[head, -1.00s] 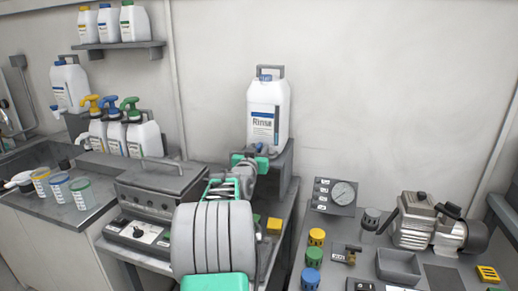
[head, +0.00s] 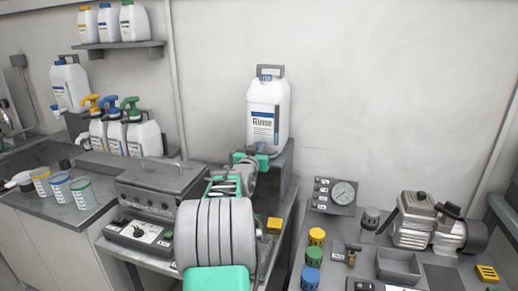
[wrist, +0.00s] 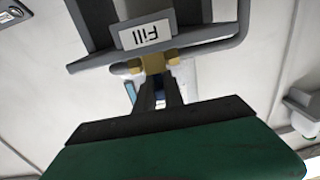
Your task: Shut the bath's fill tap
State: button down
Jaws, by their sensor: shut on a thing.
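The fill tap shows in the wrist view as a brass body (wrist: 153,65) under a white "Fill" label (wrist: 146,34). My gripper (wrist: 160,90) is shut on the tap's handle, just below the brass body; its dark fingers hide most of the handle. A small blue patch shows between the fingers. In the head view my gripper (head: 247,158) is in front of the stand, below the white Rinse jug (head: 265,112), and my arm hides the tap. The grey bath with its lid (head: 160,176) stands to the left of my arm.
A grey stand (head: 287,170) carries the Rinse jug. A yellow block (head: 274,225) lies right of my arm. Pump bottles (head: 146,138) and cups (head: 80,192) stand at left. A gauge panel (head: 335,194), a grey tray (head: 398,265) and a compressor (head: 415,220) occupy the right bench.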

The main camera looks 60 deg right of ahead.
jog(key=shift+f+b, duration=0.2)
jog(key=shift+b, duration=0.25)
jog(key=shift+w+m+g+b, duration=0.1)
jog(key=shift+m+g+b, duration=0.3)
jog(key=shift+b, duration=0.45)
jog(key=shift+r, duration=0.2)
jog(key=c, duration=1.4)
grip_release()
jog(key=shift+c, duration=0.2)
jog(key=shift+a, duration=0.15)
jog(key=s+a, duration=0.1)
jog(key=a, duration=0.6)
jog(key=shift+s+a+b, duration=0.15)
jog(key=shift+a+b, duration=0.1)
jog(key=shift+b, duration=0.15)
